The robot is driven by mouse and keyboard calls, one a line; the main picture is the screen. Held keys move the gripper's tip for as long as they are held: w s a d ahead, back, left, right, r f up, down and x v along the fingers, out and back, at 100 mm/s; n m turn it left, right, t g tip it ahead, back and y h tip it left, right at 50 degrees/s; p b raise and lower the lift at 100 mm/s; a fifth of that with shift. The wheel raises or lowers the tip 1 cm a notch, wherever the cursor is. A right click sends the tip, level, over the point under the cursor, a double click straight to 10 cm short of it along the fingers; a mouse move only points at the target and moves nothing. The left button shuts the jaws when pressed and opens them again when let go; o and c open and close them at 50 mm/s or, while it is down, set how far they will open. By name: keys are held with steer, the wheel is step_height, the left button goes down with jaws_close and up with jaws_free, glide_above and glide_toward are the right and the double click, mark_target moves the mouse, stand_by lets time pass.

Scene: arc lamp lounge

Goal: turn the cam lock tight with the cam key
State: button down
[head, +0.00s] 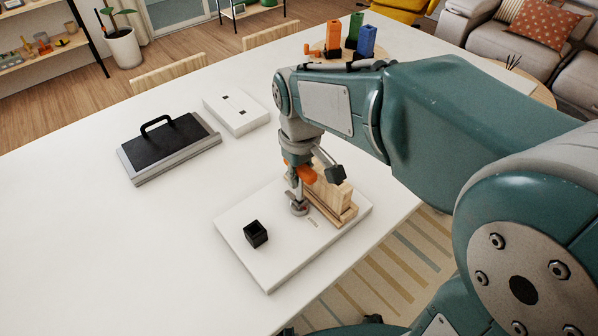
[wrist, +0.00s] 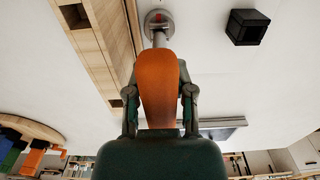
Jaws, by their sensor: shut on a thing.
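My gripper (head: 296,172) points straight down over a white board and is shut on the orange handle of the cam key (wrist: 158,75). The fingers (wrist: 159,94) sit on both sides of the handle in the wrist view. The key's metal shaft runs from the handle to the round grey cam lock (wrist: 157,20), which also shows in the head view (head: 299,209). The shaft's tip meets the middle of the lock; I cannot tell how deeply it is seated. A pale wooden piece (head: 338,204) stands right beside the lock.
The white board (head: 262,270) carries a small open black box (head: 256,233) left of the lock. A black-topped case with a handle (head: 168,146) and a white box (head: 236,114) lie behind. Green, blue and orange holders (head: 352,36) stand far back. The table's left side is clear.

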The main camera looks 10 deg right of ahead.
steer(key=shift+f, duration=0.1)
stand_by(0.4)
steer(key=m, duration=0.4)
steer(key=shift+m, duration=0.3)
steer(key=shift+m, duration=2.1)
steer(key=m, duration=0.4)
steer(key=shift+m, duration=0.3)
